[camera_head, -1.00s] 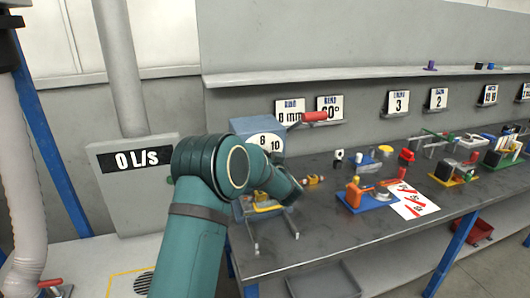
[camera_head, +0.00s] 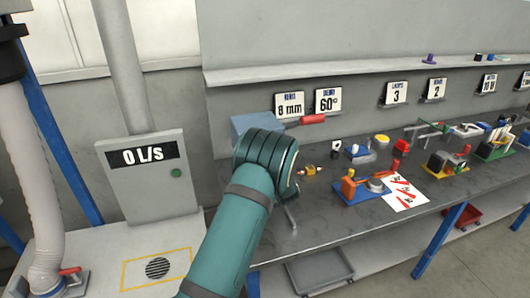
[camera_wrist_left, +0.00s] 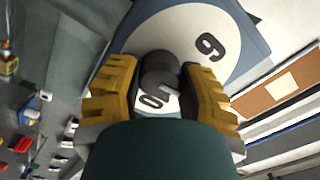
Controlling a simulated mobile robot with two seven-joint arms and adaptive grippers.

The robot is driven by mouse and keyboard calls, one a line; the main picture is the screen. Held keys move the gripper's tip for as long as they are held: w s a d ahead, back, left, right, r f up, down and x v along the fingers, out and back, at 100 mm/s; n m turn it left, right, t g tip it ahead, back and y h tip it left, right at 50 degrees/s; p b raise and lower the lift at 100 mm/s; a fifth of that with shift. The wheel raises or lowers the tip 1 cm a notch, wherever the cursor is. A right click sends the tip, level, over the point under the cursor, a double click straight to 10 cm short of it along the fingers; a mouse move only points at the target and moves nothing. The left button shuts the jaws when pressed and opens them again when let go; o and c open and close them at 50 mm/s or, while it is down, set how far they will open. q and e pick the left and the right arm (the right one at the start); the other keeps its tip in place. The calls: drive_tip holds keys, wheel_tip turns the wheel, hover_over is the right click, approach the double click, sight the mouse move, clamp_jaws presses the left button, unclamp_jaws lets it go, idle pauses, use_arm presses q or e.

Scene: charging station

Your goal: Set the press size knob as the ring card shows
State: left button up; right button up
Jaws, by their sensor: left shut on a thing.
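The ring card (camera_head: 289,106) stands on a small ledge on the back wall and reads 8 mm. The press (camera_head: 252,122) is a blue-grey box at the left end of the bench, mostly hidden behind my left arm in the head view. In the left wrist view its white dial (camera_wrist_left: 185,35) shows a 6 or 9 and part of a 10, upside down or tilted. The dark round size knob (camera_wrist_left: 160,72) sits between the yellow fingers of my left gripper (camera_wrist_left: 159,76), which is shut on it. Which number the knob points at is unclear. My right gripper is not in view.
The press's red lever handle (camera_head: 312,119) sticks out to the right. A card reading 60° (camera_head: 328,100) stands beside the ring card. A blue-based fixture (camera_head: 360,190) and a white sheet with red marks (camera_head: 404,194) lie further right.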

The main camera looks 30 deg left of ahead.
use_arm(q)
drive_tip(key=shift+w+r+m, duration=0.1)
drive_tip(key=shift+r+m, duration=0.1)
drive_tip(key=shift+m, duration=0.2)
drive_tip(key=o, duration=1.2)
drive_tip(key=shift+d+f, duration=0.1)
drive_tip(key=shift+f, duration=0.05)
drive_tip(key=shift+f, duration=0.1)
drive_tip(key=v, duration=0.8)
drive_tip(key=shift+r, duration=0.2)
